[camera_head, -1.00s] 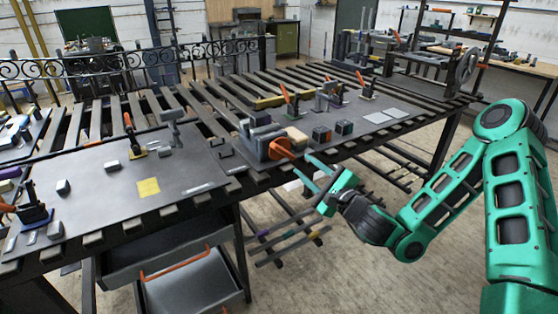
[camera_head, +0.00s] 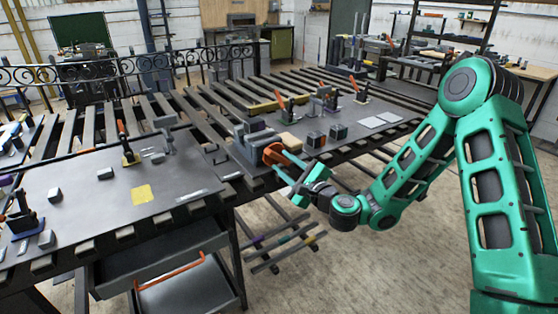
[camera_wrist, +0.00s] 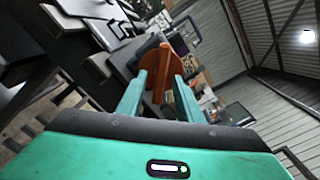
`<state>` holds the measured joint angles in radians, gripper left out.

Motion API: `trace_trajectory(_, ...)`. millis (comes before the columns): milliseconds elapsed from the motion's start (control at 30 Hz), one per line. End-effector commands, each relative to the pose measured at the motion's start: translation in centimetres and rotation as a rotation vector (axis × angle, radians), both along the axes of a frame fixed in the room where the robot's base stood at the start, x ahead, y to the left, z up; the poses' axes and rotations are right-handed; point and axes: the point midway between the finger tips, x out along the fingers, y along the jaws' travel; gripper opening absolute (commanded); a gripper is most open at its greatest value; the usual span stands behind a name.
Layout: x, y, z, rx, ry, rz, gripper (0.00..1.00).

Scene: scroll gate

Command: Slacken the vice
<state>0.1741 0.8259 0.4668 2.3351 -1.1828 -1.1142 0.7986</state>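The vice (camera_head: 250,138) is a grey block-like tool on the near edge of the dark bench plate, with an orange handle (camera_head: 273,153) facing my arm. My gripper (camera_head: 289,167) is at the handle, with its teal fingers spread. In the wrist view the orange handle (camera_wrist: 158,88) stands between the two fingertips (camera_wrist: 159,82), one finger on each side. A small gap seems to show beside the handle, so the fingers look open around it. Firm contact cannot be made out. The vice jaws are small in the head view, and I cannot tell what is between them.
A tan block (camera_head: 291,141) and dark cubes (camera_head: 316,139) sit right of the vice. Orange-handled clamps (camera_head: 283,104) stand behind. An open drawer (camera_head: 190,290) juts out below.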

Motion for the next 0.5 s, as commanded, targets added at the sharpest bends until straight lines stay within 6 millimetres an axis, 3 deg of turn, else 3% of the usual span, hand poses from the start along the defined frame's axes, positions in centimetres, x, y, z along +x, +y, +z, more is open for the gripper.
trace_trajectory(500,3.0,2.0,0.0,0.000,-0.002,-0.003,0.33)
